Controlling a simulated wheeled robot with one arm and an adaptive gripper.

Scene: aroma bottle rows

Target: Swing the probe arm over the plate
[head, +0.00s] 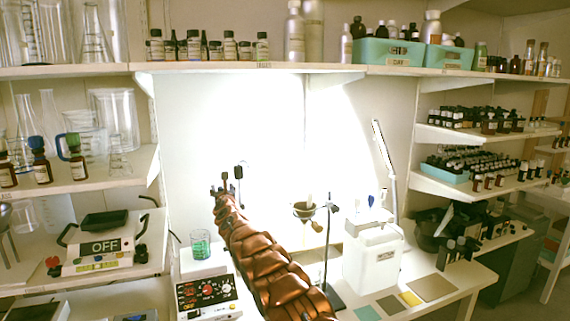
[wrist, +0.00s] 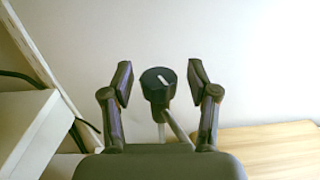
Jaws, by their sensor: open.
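In the wrist view, a black knob (wrist: 158,88) with a white mark sits on a pale rod between my two fingers, apparently part of the probe arm. My gripper (wrist: 160,82) is open, with a gap on each side of the knob. In the head view, my gripper (head: 222,189) is up behind the stirrer; a dark fitting (head: 238,172) on a thin rod shows beside it. My arm hides part of this area.
A white box-shaped device (head: 372,258) stands farther right. Shelves of bottles line both sides; the wall behind my gripper is bare.

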